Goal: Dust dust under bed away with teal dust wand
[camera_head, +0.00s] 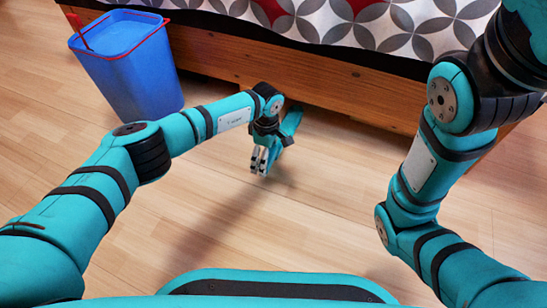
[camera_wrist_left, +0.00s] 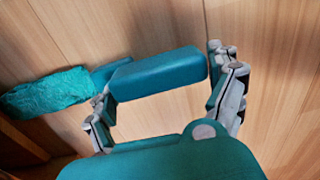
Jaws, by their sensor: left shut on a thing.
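The teal dust wand (camera_wrist_left: 160,74) has a smooth handle and a crinkled head, which points left in the left wrist view. My left gripper (camera_head: 260,160) is shut on the handle, low over the floor in front of the bed. In the head view, the visible teal part of the wand (camera_head: 291,121) slants up from the gripper toward the dark gap below the bed's side board (camera_head: 330,75). I see no dust; the floor far under the bed is hidden. My right arm is at the right, with its gripper out of view.
A blue bin (camera_head: 135,75) with a red rim stands at the left, beside the bed's side board. A patterned cover (camera_head: 370,25) lies on the bed. The plank floor (camera_head: 310,215) in front is clear.

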